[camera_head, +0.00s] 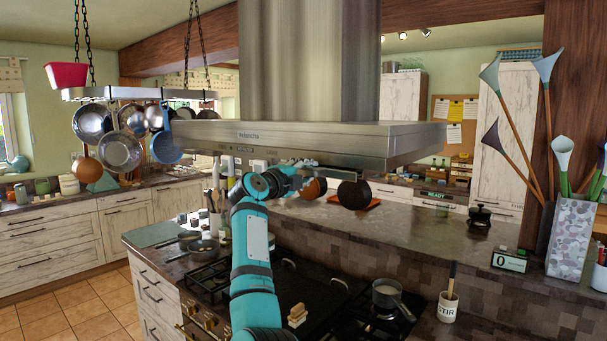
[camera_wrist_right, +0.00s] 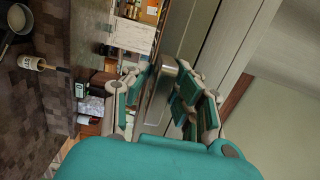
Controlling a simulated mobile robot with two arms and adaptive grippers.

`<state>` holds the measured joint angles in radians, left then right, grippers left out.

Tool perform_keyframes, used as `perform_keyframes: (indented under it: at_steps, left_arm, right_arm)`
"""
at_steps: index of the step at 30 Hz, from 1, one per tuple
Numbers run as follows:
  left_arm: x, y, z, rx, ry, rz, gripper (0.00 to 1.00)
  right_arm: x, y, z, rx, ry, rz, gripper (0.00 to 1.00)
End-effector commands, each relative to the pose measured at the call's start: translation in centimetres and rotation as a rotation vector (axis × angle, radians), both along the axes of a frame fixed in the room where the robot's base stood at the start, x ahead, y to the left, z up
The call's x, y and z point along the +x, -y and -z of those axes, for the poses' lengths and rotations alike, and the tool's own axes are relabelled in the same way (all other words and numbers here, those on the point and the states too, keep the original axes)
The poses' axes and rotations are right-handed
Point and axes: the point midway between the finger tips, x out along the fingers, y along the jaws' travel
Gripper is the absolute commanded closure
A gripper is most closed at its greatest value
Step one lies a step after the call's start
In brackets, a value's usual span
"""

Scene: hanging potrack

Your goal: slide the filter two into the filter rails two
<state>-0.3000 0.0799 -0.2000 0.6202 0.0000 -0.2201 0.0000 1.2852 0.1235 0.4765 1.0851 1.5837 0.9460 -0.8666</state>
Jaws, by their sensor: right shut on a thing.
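The steel range hood (camera_head: 330,136) hangs over the cooktop in the head view. The filter rails are under it and their details are hidden from above. My right gripper (camera_head: 299,176) is raised to the hood's front lower edge. In the right wrist view its teal-padded fingers (camera_wrist_right: 165,100) are on either side of a thin grey metal piece (camera_wrist_right: 155,103), which looks like the edge of the filter. Most of the filter is hidden by the fingers and hood, so I cannot tell whether it sits in the rails. My left gripper is out of view.
Below is the cooktop with a small pot (camera_head: 387,296) and a pan (camera_head: 204,248). A hanging pot rack (camera_head: 118,93) is at the left. A utensil cup (camera_head: 448,306) stands at the front right.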

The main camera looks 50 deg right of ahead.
Motion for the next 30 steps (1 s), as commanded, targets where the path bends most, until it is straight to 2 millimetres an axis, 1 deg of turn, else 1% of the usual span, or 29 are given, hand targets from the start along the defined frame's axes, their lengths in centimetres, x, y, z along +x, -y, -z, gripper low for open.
perform_keyframes:
  at_steps: [26, 27, 30]
  left_arm:
    - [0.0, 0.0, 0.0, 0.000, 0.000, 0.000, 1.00]
    - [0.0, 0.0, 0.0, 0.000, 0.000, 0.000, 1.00]
    - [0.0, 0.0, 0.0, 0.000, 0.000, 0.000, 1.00]
  right_arm:
    - [0.2, 2.6, -0.1, -0.002, 0.000, 0.000, 1.00]
    - [0.2, 2.6, -0.1, -0.002, 0.000, -0.001, 0.72]
    - [0.2, 2.6, -0.1, -0.002, 0.000, 0.000, 0.59]
